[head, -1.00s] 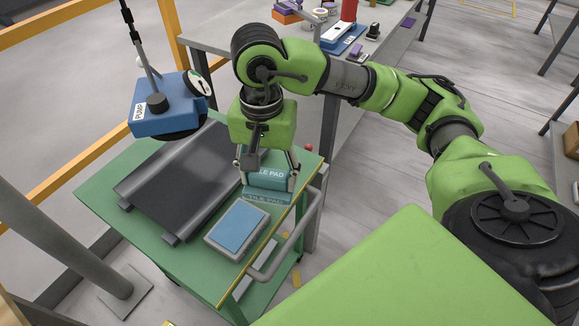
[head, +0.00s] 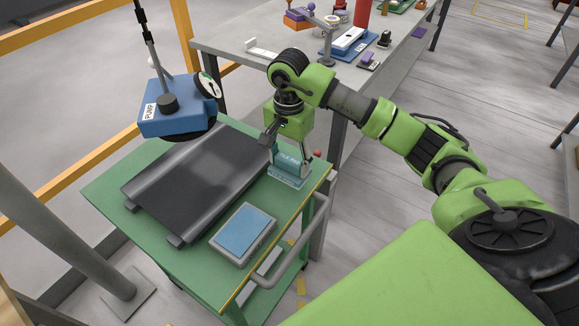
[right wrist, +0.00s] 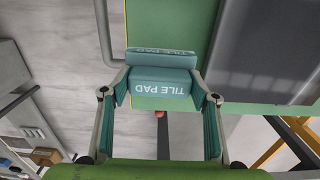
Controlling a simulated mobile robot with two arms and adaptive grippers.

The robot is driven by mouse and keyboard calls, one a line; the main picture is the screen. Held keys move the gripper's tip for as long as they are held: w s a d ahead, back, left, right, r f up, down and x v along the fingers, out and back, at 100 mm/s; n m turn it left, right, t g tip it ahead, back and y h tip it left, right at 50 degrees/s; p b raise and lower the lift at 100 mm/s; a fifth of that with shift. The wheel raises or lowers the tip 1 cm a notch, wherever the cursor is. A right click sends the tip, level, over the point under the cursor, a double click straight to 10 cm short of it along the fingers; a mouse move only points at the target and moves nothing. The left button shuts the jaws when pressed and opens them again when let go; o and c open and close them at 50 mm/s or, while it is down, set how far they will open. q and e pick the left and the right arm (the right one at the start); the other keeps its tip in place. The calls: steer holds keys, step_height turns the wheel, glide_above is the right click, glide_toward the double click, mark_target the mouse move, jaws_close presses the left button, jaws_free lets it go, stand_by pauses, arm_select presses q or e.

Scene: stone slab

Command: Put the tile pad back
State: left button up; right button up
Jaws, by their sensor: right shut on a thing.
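The tile pad (head: 288,168) is a teal block with a wider plate below it, both lettered TILE PAD. It is near the far right corner of the green cart (head: 107,190). My right gripper (head: 289,164) is shut on the pad, pointing down over the cart top. In the right wrist view the pad (right wrist: 160,88) sits between the two fingers of my right gripper (right wrist: 161,95), with the green cart surface behind it. I cannot tell whether the pad touches the cart. My left gripper is not in view.
A red knob (head: 317,153) is close right of the pad. A grey bench (head: 228,38) stands behind.

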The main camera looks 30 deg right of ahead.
mark_target(289, 167)
steer(key=shift+w+d+f, duration=0.25)
steer(key=shift+w+f, duration=0.05)
steer(key=shift+f, duration=0.15)
step_height(289, 167, down, 3)
steer(key=shift+p, duration=0.6)
steer(key=shift+w+f, duration=0.1)
steer(key=shift+f, duration=0.25)
steer(key=o, duration=1)
steer(key=shift+r, duration=0.15)
steer(key=shift+r, duration=0.25)
step_height(289, 167, up, 12)
steer(key=shift+f+b, duration=0.2)
steer(key=shift+b, duration=0.75)
